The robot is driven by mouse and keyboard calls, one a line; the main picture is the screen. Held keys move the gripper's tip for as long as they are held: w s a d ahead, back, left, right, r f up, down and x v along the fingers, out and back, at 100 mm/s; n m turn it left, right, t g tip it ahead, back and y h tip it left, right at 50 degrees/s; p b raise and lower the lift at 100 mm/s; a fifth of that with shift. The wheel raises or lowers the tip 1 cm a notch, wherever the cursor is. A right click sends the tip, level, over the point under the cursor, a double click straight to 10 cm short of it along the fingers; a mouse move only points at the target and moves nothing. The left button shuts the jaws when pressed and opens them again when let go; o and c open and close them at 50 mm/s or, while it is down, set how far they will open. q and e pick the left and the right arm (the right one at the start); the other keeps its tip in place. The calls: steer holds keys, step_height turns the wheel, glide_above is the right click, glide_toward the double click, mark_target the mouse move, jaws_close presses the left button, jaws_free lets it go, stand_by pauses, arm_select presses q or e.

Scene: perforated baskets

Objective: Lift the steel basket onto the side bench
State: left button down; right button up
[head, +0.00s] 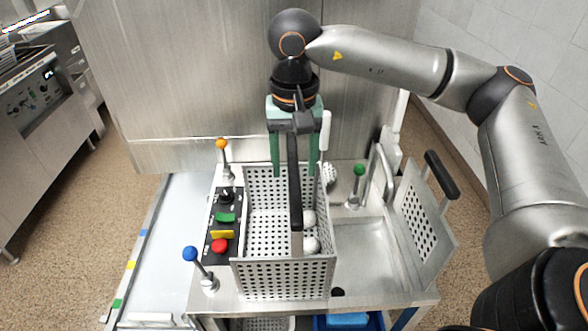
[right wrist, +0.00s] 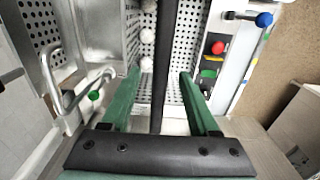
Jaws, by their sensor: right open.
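The perforated steel basket (head: 283,277) sits upright in the steel counter, with a few white balls (head: 311,244) inside along its right side. Its long dark handle (head: 296,215) runs above the basket opening. My right gripper (head: 294,172) points down over the basket's far end, its green fingers apart on either side of the handle. In the right wrist view, the handle (right wrist: 165,60) passes between the open fingers (right wrist: 158,76), with gaps on both sides. A pale, flat surface (head: 180,235), possibly the side bench, lies left of the counter. My left gripper is out of view.
A control panel (head: 222,247) with coloured buttons and blue (head: 190,254) and orange (head: 222,144) knobbed levers borders the basket's left side. A green-knobbed lever (head: 359,170), a tap and a tilted perforated panel (head: 420,222) stand right. The pale surface's middle looks clear.

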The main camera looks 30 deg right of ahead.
arm_select(q)
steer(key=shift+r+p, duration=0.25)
steer(key=shift+p, duration=0.05)
arm_select(e)
step_height(320, 180, up, 11)
steer(key=shift+f, duration=0.2)
steer(key=shift+s, duration=0.1)
